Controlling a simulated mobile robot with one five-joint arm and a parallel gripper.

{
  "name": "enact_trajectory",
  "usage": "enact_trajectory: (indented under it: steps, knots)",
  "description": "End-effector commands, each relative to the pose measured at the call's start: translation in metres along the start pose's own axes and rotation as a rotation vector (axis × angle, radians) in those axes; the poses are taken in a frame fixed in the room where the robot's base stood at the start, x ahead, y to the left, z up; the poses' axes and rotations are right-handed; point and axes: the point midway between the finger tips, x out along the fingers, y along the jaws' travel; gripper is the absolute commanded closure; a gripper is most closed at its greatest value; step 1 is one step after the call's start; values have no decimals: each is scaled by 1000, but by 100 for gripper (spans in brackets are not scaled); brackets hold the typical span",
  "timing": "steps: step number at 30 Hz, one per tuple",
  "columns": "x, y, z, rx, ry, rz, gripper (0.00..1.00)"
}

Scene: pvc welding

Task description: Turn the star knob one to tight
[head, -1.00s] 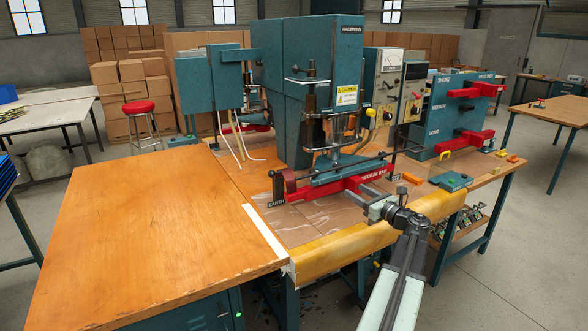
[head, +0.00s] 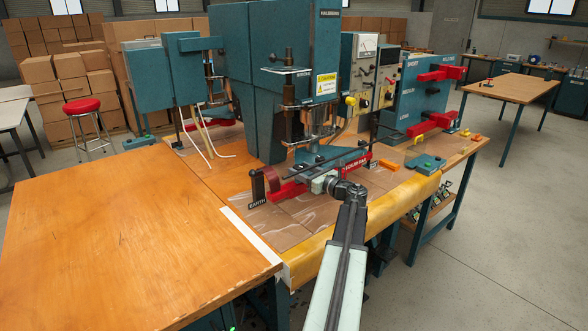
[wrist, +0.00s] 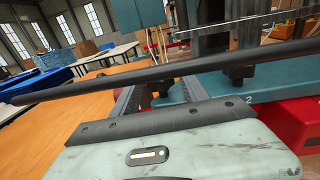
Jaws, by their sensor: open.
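The red bar (head: 357,163) of the teal welding press (head: 255,80) lies low across the front of the machine. My gripper (head: 319,184) is at this bar in the head view, on its near side. In the wrist view my gripper (wrist: 160,92) is open, its two grey fingers reaching forward under a long black rod. A dark knob-like part (wrist: 239,72) stands on the teal plate (wrist: 262,88) to the right of the fingers, near a white "2". A small dark part shows between the fingers, but I cannot tell whether it is star knob one or whether they touch it.
The black rod (wrist: 150,77) crosses the wrist view just above the fingers. The yellow-edged bench front (head: 365,222) lies under my arm. An orange wooden table (head: 120,230) is on the left. A teal block (head: 425,163) sits to the right.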

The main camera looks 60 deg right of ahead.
Motion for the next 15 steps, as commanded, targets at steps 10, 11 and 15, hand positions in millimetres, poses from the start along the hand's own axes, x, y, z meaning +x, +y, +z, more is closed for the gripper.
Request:
enact_trajectory:
  steps: [10,11,15]
  knots:
    - [27,1,0,0,0,1,47]
    - [27,1,0,0,0,1,47]
    - [27,1,0,0,0,1,58]
